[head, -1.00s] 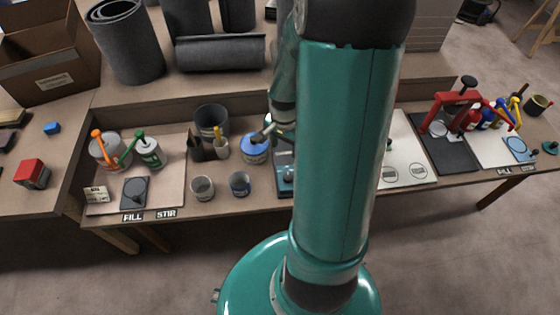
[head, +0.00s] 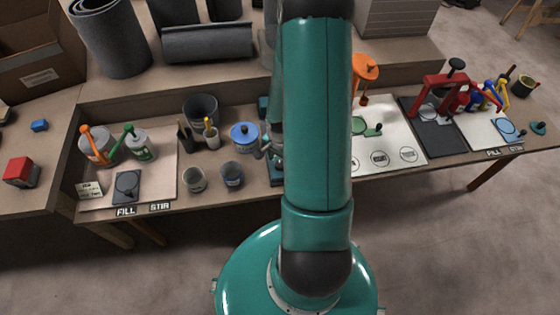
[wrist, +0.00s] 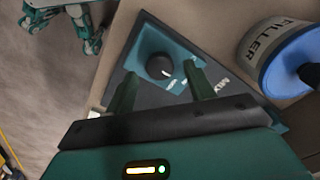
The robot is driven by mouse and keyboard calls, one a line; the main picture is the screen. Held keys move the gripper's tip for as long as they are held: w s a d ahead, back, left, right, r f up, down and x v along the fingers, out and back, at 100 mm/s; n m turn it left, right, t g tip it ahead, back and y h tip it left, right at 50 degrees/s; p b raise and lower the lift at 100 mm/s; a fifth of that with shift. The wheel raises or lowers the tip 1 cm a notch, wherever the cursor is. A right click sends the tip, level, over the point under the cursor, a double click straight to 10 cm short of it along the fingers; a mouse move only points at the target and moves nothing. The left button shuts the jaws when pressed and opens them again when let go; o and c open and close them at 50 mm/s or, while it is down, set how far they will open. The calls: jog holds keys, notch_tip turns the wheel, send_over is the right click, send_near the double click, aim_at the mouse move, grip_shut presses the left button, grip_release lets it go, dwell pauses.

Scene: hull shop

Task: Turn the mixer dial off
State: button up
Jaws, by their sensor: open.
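The mixer dial is a round black knob (wrist: 159,66) on the mixer's teal panel (wrist: 149,45) in the wrist view. A white mark lies beside it, with partly readable lettering farther right. My gripper (wrist: 162,76) is open, its two green fingers on either side of the knob's near side. I cannot tell whether they touch it. In the head view, the mixer (head: 276,172) is a teal block on the bench, mostly hidden by my arm; the dial cannot be made out there.
The blue-lidded filler can (wrist: 285,58) stands close right of the mixer; it also shows in the head view (head: 243,137). Two small cups (head: 194,180) (head: 232,174) stand near the bench's front edge. A white board with an orange-handled tool (head: 364,72) lies right of my arm.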

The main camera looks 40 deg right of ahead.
jog(key=shift+f, duration=0.8)
jog(key=c, duration=1)
jog(key=shift+n, duration=0.3)
jog(key=n, duration=0.9)
jog(key=shift+n, duration=0.3)
